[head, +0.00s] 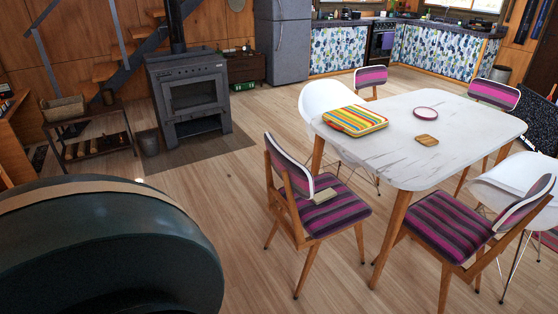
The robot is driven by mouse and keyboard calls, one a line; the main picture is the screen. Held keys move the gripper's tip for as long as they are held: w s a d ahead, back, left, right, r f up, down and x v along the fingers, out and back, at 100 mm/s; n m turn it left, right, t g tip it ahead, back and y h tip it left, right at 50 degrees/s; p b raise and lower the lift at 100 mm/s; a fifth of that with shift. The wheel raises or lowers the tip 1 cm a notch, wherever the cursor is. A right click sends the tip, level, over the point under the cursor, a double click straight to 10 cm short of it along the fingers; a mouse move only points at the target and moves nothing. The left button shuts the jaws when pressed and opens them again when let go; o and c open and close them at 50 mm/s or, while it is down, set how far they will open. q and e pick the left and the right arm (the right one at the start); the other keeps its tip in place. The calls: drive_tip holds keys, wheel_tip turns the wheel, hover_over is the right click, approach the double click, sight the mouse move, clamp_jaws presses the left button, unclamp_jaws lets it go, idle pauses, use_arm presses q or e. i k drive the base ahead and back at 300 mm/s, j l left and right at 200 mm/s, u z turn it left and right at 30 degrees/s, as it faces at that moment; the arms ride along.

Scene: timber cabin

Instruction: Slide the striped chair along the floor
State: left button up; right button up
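Several striped chairs with wooden legs and purple, pink and dark stripes stand around a white table (455,155). The nearest striped chair (340,215) stands upright on the floor at the table's left front, its back to the left. A small beige flat item (325,196) lies on its seat. Another striped chair (445,222) stands at the front right, partly cut by the picture edge. Two more striped backs (371,76) and (493,94) show behind the table. Neither gripper is in view.
A striped case (355,120), a pink-rimmed plate (426,112) and a wooden coaster (427,140) lie on the table. White chairs (327,98) stand among the striped ones. A black stove (191,95) stands at the back left. The wooden floor (215,195) left of the nearest chair is clear.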

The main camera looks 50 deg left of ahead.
sight(346, 210)
drive_tip(key=u, duration=1.3)
